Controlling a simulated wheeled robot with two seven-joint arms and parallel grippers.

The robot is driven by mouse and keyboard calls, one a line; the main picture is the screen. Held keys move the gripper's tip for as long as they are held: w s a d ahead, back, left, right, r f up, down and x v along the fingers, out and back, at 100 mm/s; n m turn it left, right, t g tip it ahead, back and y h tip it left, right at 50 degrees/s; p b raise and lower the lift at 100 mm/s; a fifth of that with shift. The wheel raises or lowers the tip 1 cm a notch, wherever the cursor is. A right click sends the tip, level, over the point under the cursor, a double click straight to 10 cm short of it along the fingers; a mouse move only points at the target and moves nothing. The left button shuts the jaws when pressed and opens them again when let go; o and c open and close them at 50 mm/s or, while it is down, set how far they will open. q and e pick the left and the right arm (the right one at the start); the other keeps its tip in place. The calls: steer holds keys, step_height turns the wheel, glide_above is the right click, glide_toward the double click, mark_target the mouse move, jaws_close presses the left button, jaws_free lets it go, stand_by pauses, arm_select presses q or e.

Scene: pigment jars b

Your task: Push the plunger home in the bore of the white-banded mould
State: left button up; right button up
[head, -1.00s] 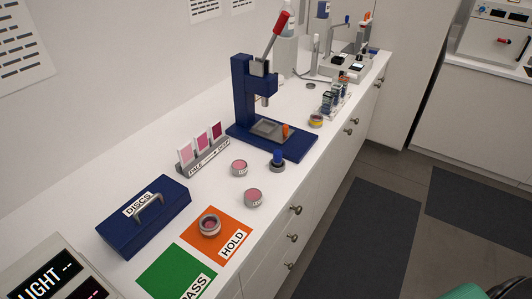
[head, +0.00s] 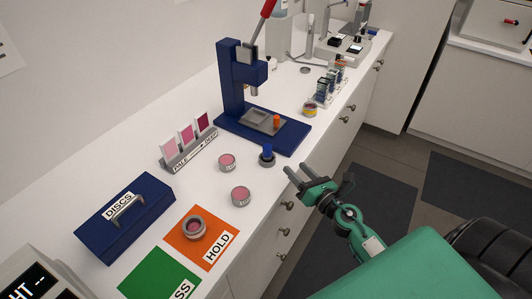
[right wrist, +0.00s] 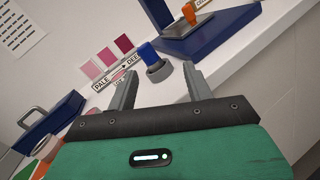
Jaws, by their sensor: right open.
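A blue plunger (head: 267,149) stands up out of a small grey ring-shaped mould (head: 267,161) on the white counter, just in front of the blue press. In the right wrist view the plunger (right wrist: 147,53) rises from the grey mould (right wrist: 159,71), between and beyond my fingers. I cannot make out a white band on the mould or how deep the plunger sits. My right gripper (head: 297,168) is open and empty, to the right of the mould by the counter's front edge, touching nothing visible. My left gripper is out of view.
The blue press (head: 290,138) with an orange piece (head: 277,120) on its plate stands behind the mould. Pink jars (head: 227,162) (head: 241,196) lie to the left-front, with a swatch stand (head: 190,152) beyond. A jar sits on the orange HOLD mat (head: 222,222).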

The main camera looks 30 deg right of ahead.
mark_target(267, 154)
steer(key=w+a+n, duration=0.1)
steer(key=w+n, duration=0.1)
steer(key=w+a+n+y+p, duration=0.1)
steer(key=w+n, duration=0.1)
steer(key=w, duration=0.1)
steer(key=w+r+n+g+y+p, duration=0.1)
steer(key=w+n, duration=0.1)
steer(key=shift+w+a, duration=0.4)
steer(key=shift+a+f+p+x, duration=0.15)
steer(key=shift+p+x, duration=0.25)
steer(key=shift+x, duration=1.1)
steer(key=shift+a+f+p+x, duration=0.15)
steer(key=shift+p+x, duration=0.25)
steer(key=shift+x, duration=1.1)
steer(key=shift+s, duration=0.1)
steer(key=shift+c, duration=0.2)
jaws_close()
